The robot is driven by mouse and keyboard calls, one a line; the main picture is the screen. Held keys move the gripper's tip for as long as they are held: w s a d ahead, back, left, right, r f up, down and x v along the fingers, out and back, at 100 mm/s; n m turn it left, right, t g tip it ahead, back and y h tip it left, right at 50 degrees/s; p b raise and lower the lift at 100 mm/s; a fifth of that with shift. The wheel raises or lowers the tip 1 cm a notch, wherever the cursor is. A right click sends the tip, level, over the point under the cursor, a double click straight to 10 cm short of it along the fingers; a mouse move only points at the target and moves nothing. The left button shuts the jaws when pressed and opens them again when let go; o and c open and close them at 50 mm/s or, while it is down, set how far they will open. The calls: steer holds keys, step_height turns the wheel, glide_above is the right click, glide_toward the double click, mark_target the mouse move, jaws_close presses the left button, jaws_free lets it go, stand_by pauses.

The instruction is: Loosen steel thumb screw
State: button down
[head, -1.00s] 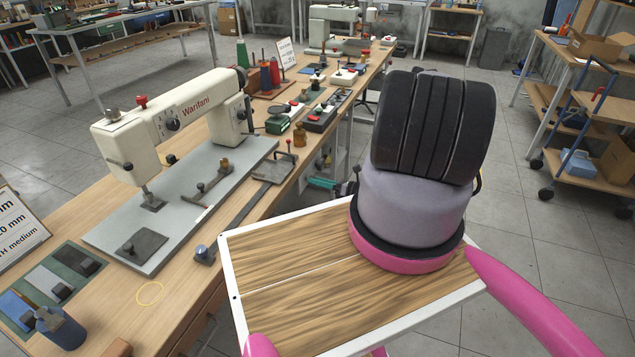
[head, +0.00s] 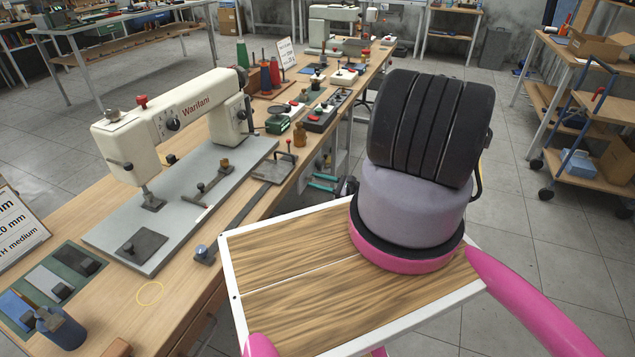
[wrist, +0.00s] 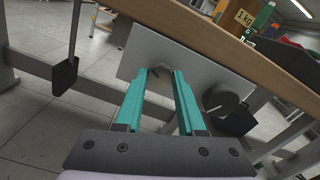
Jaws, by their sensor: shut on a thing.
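My gripper (wrist: 162,73) has two long teal fingers, which reach to a grey plate (wrist: 140,50) below the wooden bench edge in the wrist view. The fingertips are closed on a small, pale, rounded piece (wrist: 160,66), apparently the steel thumb screw. The fingers hide most of it, and its thread cannot be seen. In the head view my gripper (head: 322,182) shows small beside the right edge of the sewing bench, with my arm at its right. The screw cannot be made out there.
A dark round knob (wrist: 222,100) sits on the plate close to the right finger. A dark pedal-like block (wrist: 65,76) hangs at the left. The white sewing machine (head: 180,115) stands on the bench (head: 130,290). Open floor lies right of my arm.

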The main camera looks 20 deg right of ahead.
steer(key=shift+n, duration=0.5)
steer(key=c, duration=0.5)
jaws_free()
steer(key=shift+d, duration=0.1)
steer(key=v, duration=1)
steer(key=shift+s+d, duration=0.2)
steer(key=shift+s, duration=0.1)
